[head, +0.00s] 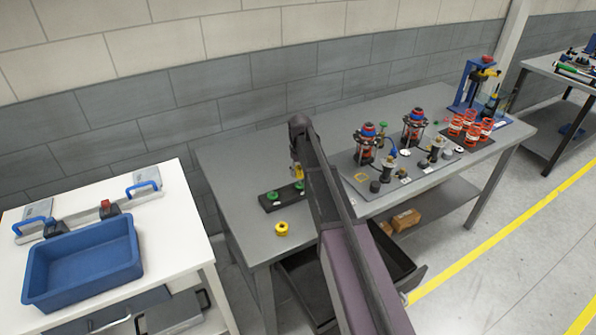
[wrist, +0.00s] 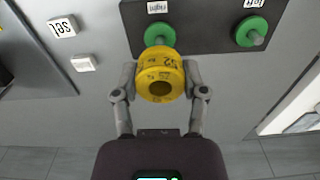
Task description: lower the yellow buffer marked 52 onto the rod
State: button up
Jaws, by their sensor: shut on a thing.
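The yellow buffer (wrist: 160,75) is a thick ring with dark markings, among them a 52, and a dark central hole. My gripper (wrist: 160,82) is shut on its sides in the wrist view. In the head view a bit of yellow (head: 296,171) shows beside my arm. A dark base plate (wrist: 205,28) carries two green discs. The buffer partly overlaps the left disc (wrist: 158,34) in the wrist view and hides any rod there. A short grey rod (wrist: 257,40) stands on the right disc (wrist: 248,29). The buffer's height above the plate is unclear.
Another yellow ring (head: 281,229) lies on the grey table (head: 235,185) near its front edge. A board with several assemblies (head: 425,168) and orange parts (head: 470,128) stand to the right. A blue bin (head: 85,262) sits on the white table at left.

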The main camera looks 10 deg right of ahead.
jog(key=shift+f+b, duration=0.4)
jog(key=shift+f, duration=0.25)
jog(key=shift+f, duration=0.1)
dwell(0.8)
jog(key=shift+f+b, duration=1)
jog(key=shift+b, duration=0.1)
jog(key=shift+f+b, duration=0.5)
dwell(1.3)
jog(key=o, duration=1.2)
notch_tip(320, 180, up, 7)
jog(key=p, duration=0.7)
